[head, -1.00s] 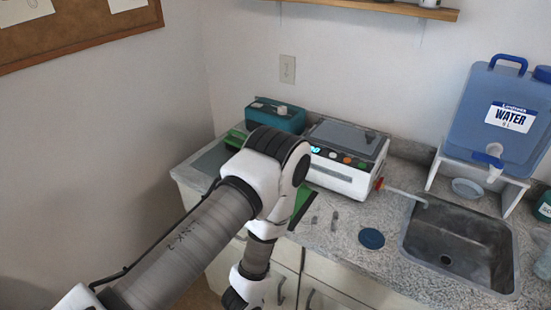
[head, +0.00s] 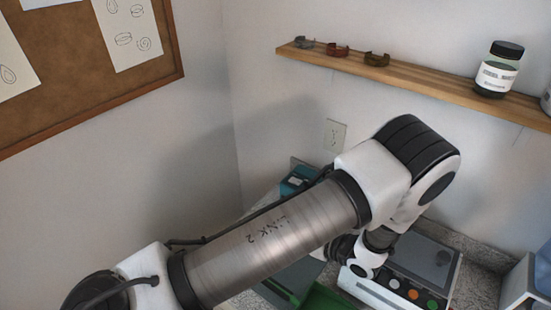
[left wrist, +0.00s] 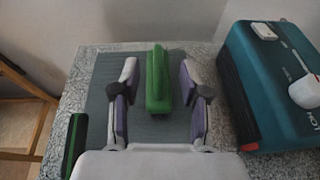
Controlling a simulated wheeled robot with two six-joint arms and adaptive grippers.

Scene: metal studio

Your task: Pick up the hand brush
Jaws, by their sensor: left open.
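The hand brush (left wrist: 157,82), a green block with a long ridge, lies on a grey mat (left wrist: 100,85) on the counter in the left wrist view. My left gripper (left wrist: 157,82) is open, with one finger on each side of the brush in the picture. I see gaps between the fingers and the brush; I cannot tell how high the fingers are above it. In the head view my arm hides the brush and the gripper. My right gripper is in neither view.
A teal box (left wrist: 270,85) stands right of the mat. Another green piece (left wrist: 75,145) lies at the left. In the head view a device with coloured buttons (head: 400,290) stands beside my arm, under a wooden shelf (head: 420,80) holding a jar (head: 497,70).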

